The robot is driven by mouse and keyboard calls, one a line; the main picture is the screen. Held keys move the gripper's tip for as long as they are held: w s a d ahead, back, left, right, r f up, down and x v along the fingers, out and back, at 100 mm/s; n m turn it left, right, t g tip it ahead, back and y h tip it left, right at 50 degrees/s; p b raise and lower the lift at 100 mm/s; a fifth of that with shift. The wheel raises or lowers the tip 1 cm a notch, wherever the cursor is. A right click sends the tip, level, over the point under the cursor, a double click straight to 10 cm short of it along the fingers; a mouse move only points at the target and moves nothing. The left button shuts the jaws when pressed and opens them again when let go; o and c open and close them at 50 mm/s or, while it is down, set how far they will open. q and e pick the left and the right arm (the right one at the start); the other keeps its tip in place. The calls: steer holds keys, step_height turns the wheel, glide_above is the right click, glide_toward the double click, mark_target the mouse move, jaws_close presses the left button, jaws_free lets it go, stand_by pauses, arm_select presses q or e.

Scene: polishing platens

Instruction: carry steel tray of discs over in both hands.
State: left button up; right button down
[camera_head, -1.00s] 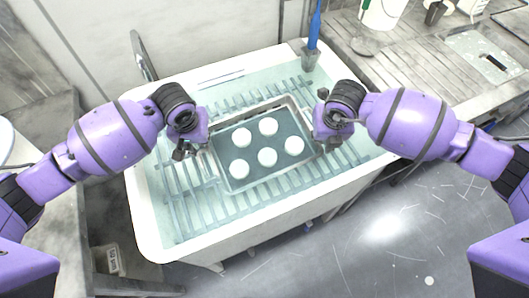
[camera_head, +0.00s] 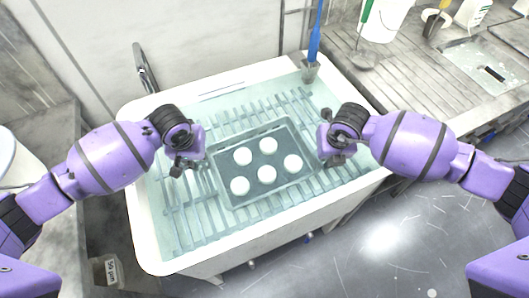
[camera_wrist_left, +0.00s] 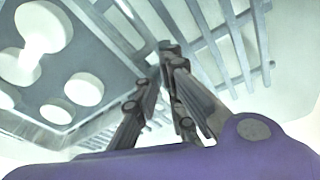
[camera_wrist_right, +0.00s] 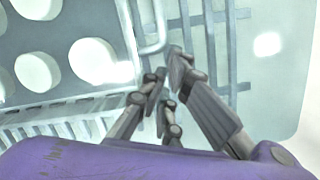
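The steel tray (camera_head: 262,204) lies low in the bath on the slatted rack, tinted by the water. Several white discs (camera_head: 267,146) sit in it. The discs also show in the left wrist view (camera_wrist_left: 84,89) and right wrist view (camera_wrist_right: 92,60). My left gripper (camera_head: 184,166) is beside the tray's left end and looks apart from it. My right gripper (camera_head: 335,155) is beside the right end, also looking apart. In the right wrist view a wire handle (camera_wrist_right: 153,46) stands just left of the fingertips. A narrow gap shows between the fingers in both wrist views.
The white bath (camera_head: 142,215) has a raised rim around teal slats (camera_head: 205,232). A blue-handled brush (camera_head: 314,45) stands at its back right corner. A grooved counter (camera_head: 410,95) with a white bucket (camera_head: 385,22) is at the right. The wall is behind.

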arm_select(q)
steer(key=o, duration=0.4)
steer(key=shift+a, duration=0.7)
steer(key=shift+c, duration=0.2)
arm_select(e)
steer(key=shift+d+r, duration=0.1)
steer(key=shift+d, duration=0.55)
arm_select(q)
steer(key=shift+a, duration=0.1)
arm_select(e)
steer(key=shift+d, duration=0.1)
arm_select(q)
steer(key=shift+s+a+f, duration=0.1)
arm_select(e)
steer(key=c, duration=1.8)
jaws_free()
steer(key=shift+d, duration=0.1)
steer(key=shift+r, duration=0.15)
arm_select(q)
steer(key=v, duration=1.2)
arm_select(e)
steer(key=v, duration=1.1)
steer(key=shift+s+r, duration=0.15)
steer(key=shift+r, duration=0.1)
